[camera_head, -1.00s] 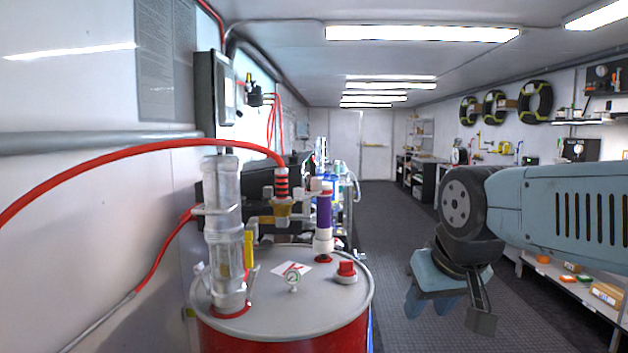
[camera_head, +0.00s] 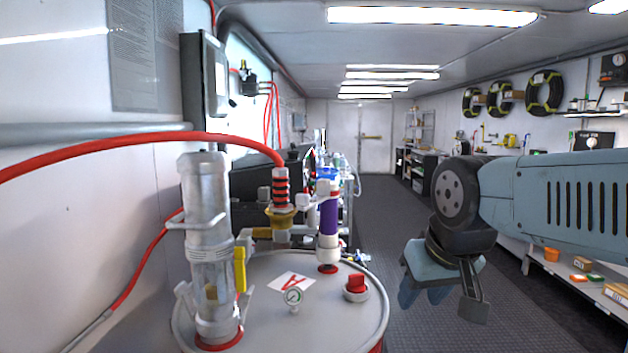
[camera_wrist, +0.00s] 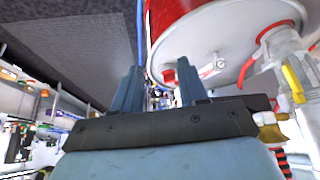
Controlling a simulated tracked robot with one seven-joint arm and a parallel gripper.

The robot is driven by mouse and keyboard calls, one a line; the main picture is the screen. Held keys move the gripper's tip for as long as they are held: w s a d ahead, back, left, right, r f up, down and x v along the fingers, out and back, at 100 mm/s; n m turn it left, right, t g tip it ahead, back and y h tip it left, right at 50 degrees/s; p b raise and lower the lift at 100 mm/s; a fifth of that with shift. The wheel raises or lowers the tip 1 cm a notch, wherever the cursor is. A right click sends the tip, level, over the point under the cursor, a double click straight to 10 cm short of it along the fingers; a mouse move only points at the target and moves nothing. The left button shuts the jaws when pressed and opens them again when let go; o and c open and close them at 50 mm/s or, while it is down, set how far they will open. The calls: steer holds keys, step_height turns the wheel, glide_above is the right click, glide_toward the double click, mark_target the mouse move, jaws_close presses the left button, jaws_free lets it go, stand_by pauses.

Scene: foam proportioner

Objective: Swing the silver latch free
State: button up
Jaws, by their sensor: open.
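The red drum with a grey lid (camera_head: 262,325) stands front left; its lid shows in the wrist view (camera_wrist: 205,45). A clear-and-silver pump cylinder (camera_head: 210,240) rises from the lid. Small pale metal levers stick out beside its base, one on the left (camera_head: 186,299) and one on the right (camera_head: 246,305); I take the right one for the silver latch but cannot be sure. A yellow handle (camera_head: 240,268) is just above it. My gripper (camera_head: 425,296) is open and empty, well right of the drum. Its two fingers (camera_wrist: 160,88) point down, apart.
A red hose (camera_head: 110,154) arches to a fitting by the pump. A purple tube (camera_head: 328,218), a red knob (camera_head: 356,284) and a gauge (camera_head: 293,297) stand on the lid. The floor (camera_head: 400,235) right of the drum is clear; shelves (camera_head: 570,275) line the right wall.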

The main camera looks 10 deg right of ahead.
steer(key=shift+o, duration=0.3)
steer(key=shift+d, duration=0.1)
steer(key=shift+o, duration=0.5)
steer(key=shift+w+r, duration=0.15)
steer(key=shift+r, duration=0.1)
step_height(320, 180, up, 26)
steer(key=n+g, duration=0.6)
steer(key=n, duration=0.4)
glide_above(324, 181)
steer(key=w, duration=0.1)
steer(key=f, duration=1.3)
steer(key=shift+w+d+f, duration=0.1)
steer(key=shift+w, duration=0.1)
steer(key=shift+c, duration=0.2)
